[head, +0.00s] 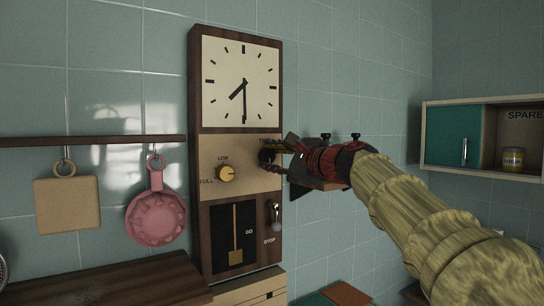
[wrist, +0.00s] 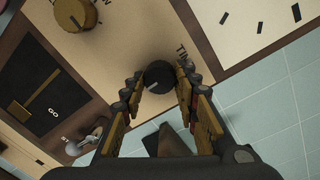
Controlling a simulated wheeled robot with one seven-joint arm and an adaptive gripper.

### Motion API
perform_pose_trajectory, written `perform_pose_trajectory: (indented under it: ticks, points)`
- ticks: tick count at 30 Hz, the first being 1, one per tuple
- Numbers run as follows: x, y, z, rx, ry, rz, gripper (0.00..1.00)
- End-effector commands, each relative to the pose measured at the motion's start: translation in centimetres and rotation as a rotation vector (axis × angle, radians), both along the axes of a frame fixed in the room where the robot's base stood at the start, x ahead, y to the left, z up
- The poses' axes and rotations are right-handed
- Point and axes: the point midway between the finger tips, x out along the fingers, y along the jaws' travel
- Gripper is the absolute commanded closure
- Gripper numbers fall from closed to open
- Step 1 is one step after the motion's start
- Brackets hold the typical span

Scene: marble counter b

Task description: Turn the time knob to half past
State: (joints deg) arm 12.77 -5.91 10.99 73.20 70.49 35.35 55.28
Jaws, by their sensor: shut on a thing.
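The black time knob (head: 265,157) sits on the tan panel below the clock, beside a partly hidden "TIME" label. It also shows in the wrist view (wrist: 159,74), with a light pointer mark toward its lower left. My gripper (head: 272,158) reaches in from the right, its two fingers closed on either side of the knob. In the wrist view my gripper (wrist: 160,80) holds the knob between its fingertips. The clock face (head: 240,80) has its long hand straight down at the six mark and its short hand between seven and eight.
A yellow knob (head: 225,173) marked LOW and FULL is left of the time knob. A GO/STOP lever (head: 276,213) and a slider (head: 236,235) are below. A pink pan (head: 156,215) and a board (head: 67,205) hang left. A shelf (head: 431,135) is at right.

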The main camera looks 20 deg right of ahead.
Motion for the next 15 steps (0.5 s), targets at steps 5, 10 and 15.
perform_pose_trajectory:
  ticks: [5,10,15]
  points:
    - [0.06,-0.05,-0.13,0.028,0.01,-0.001,0.95]
    - [0.07,-0.05,-0.17,0.033,0.013,0.0,0.95]
    - [0.08,-0.04,-0.21,0.033,0.013,0.0,0.95]
